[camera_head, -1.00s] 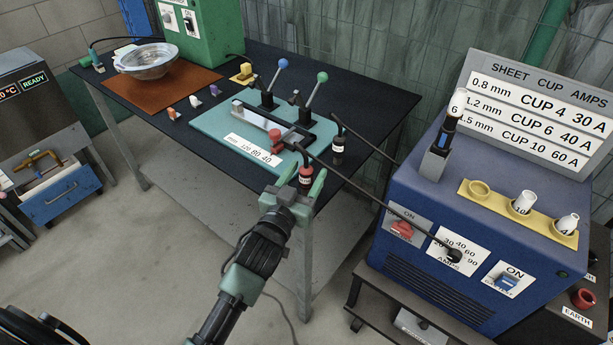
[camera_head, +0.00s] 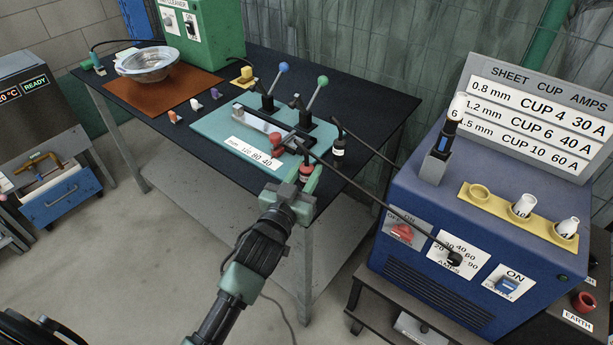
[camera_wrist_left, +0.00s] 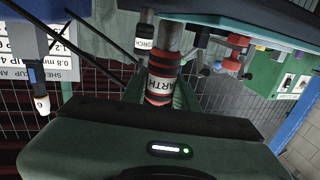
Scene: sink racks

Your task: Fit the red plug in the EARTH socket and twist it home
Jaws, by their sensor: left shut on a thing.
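The red plug (camera_head: 306,172), with a white band, is at the near right edge of the dark bench. My left gripper (camera_head: 304,184) is shut on it; the fingers lie on either side. In the left wrist view the red plug (camera_wrist_left: 160,86) shows its EARTH label between the gripper fingers (camera_wrist_left: 160,95). The EARTH socket (camera_head: 584,300) is a red ring on the dark face at the lower right, above an EARTH label (camera_head: 577,320), and is empty and well apart from the plug. My right gripper is not in view.
A black plug (camera_head: 338,146) hangs beside the red one and also shows in the left wrist view (camera_wrist_left: 144,38). The blue welder (camera_head: 430,225), with a cable across its front, stands between my gripper and the socket. A teal mat (camera_head: 215,125) bears a clamp with levers.

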